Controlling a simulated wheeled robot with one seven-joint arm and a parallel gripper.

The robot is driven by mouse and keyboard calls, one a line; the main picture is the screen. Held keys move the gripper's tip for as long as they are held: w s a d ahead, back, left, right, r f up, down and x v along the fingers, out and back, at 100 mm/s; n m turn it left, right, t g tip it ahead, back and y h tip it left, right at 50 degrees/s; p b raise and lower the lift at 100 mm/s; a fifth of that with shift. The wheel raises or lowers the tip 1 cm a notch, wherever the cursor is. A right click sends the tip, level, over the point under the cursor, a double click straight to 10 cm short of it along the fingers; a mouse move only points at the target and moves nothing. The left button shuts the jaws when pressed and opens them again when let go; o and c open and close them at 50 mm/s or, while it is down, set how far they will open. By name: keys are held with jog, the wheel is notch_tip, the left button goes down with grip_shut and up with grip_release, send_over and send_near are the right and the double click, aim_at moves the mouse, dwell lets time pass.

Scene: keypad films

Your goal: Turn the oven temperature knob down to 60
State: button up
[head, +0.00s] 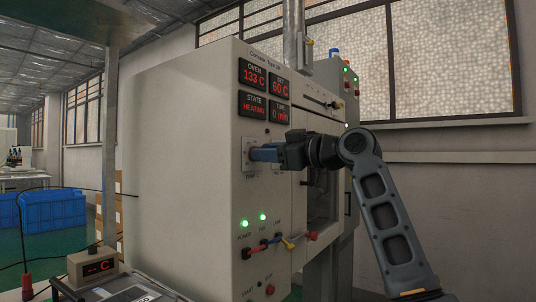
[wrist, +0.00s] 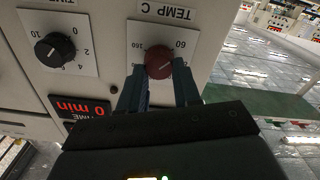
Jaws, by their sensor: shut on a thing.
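The oven (head: 185,150) is a large pale cabinet with red displays on its front. The set display (head: 280,87) reads 60 C and the oven display (head: 252,74) reads 133 C. The temperature knob (wrist: 159,63) is dark red on a white TEMP C plate, with 60 and 160 printed near it in the wrist view. My gripper (head: 258,154) is shut on the knob, one blue-grey finger on each side in the wrist view (wrist: 159,82). The fingers hide the knob in the head view. The exact direction of its pointer is hard to read.
A black time knob (wrist: 55,49) sits beside it in the wrist view. The state display (head: 253,105) reads HEATING and the time display (head: 279,112) 0 min. Green lamps (head: 262,217) glow below. A small temperature box (head: 92,265) and blue crates (head: 52,209) stand at left.

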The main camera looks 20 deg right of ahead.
jog(key=shift+f, duration=0.25)
jog(key=o, duration=1.1)
jog(key=shift+r, duration=0.15)
jog(key=shift+c, duration=0.2)
jog(key=shift+s, duration=0.1)
jog(key=v, duration=0.7)
jog(key=shift+s+d, duration=0.2)
jog(key=shift+d, duration=0.05)
